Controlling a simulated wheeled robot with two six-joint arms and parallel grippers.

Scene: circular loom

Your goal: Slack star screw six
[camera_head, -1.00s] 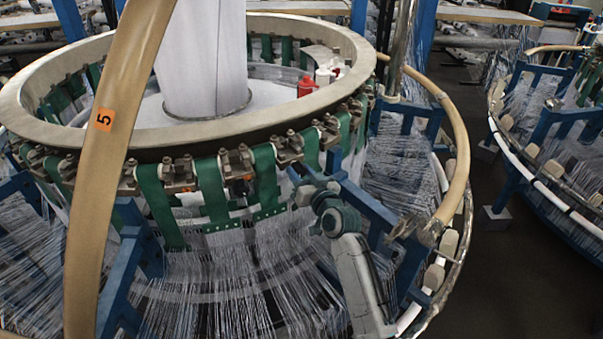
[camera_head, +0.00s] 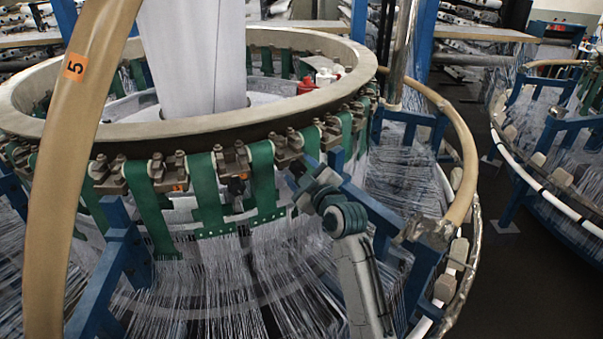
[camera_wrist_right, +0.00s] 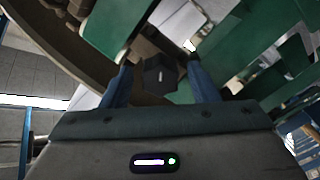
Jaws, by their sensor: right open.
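A dark hexagonal screw head (camera_wrist_right: 160,75) shows in the right wrist view, between the two blue fingers of my right gripper (camera_wrist_right: 161,88). The fingers stand apart on both sides of it, and I see gaps between them and the screw. I cannot read a number on this screw. In the head view my right gripper (camera_head: 297,170) is up at the clamps under the loom's ring (camera_head: 190,130), beside a green strap. Its fingertips are small there, and the screw at them is hard to make out. My left gripper is not in view.
Green straps (camera_head: 206,195) hang from metal clamps around the ring, with white threads (camera_head: 215,290) below. A blue frame bar (camera_head: 375,205) runs close beside my right arm. A tan hoop marked 5 (camera_head: 75,150) crosses the left side. Dark floor (camera_head: 530,280) is clear at right.

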